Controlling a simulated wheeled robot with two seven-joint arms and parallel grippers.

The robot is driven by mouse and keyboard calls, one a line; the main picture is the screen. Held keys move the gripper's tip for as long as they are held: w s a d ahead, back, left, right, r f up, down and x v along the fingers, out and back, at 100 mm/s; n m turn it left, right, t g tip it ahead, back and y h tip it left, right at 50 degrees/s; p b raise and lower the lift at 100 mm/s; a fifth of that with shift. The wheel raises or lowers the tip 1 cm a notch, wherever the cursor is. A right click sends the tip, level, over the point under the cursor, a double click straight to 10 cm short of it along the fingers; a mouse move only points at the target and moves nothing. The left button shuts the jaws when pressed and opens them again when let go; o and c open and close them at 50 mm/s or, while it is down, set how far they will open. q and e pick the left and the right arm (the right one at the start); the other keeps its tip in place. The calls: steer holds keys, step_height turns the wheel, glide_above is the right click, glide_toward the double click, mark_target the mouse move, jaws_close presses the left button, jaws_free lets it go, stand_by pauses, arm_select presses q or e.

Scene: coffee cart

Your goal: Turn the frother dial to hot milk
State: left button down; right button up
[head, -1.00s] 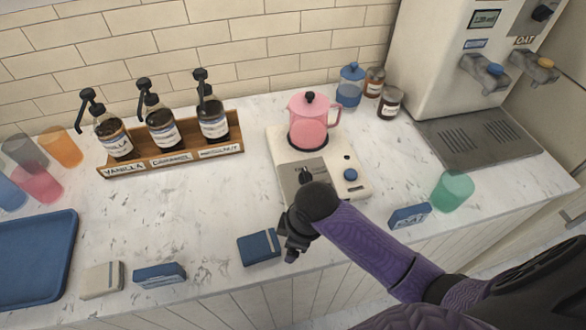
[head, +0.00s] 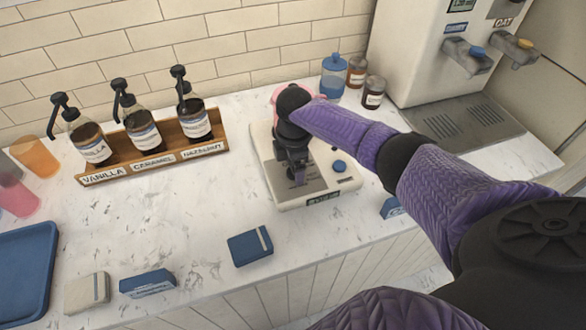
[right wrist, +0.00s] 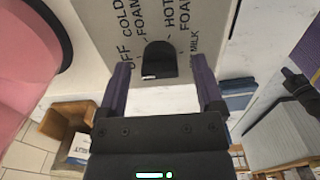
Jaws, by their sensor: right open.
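The frother (head: 268,168) is a cream base on the counter with a grey label plate and a blue button (head: 339,166). The pink pitcher (head: 283,94) on it is mostly hidden by my right arm. In the right wrist view the black dial (right wrist: 160,58) sits among printed labels for off, cold foam, hot foam and milk. A small white mark shows at its lower left edge; I cannot tell which label it points to. My right gripper (head: 298,178) is open above the plate, its fingers on either side of the dial in the wrist view. My left gripper is out of view.
A wooden rack (head: 150,160) of syrup pumps stands to the left. A blue box (head: 250,247), other small boxes and a blue tray (head: 25,268) lie along the front. Jars (head: 373,92) and a cream dispenser (head: 420,60) stand at the right back.

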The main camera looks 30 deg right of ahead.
steer(key=shift+f, duration=0.35)
steer(key=shift+c, duration=0.3)
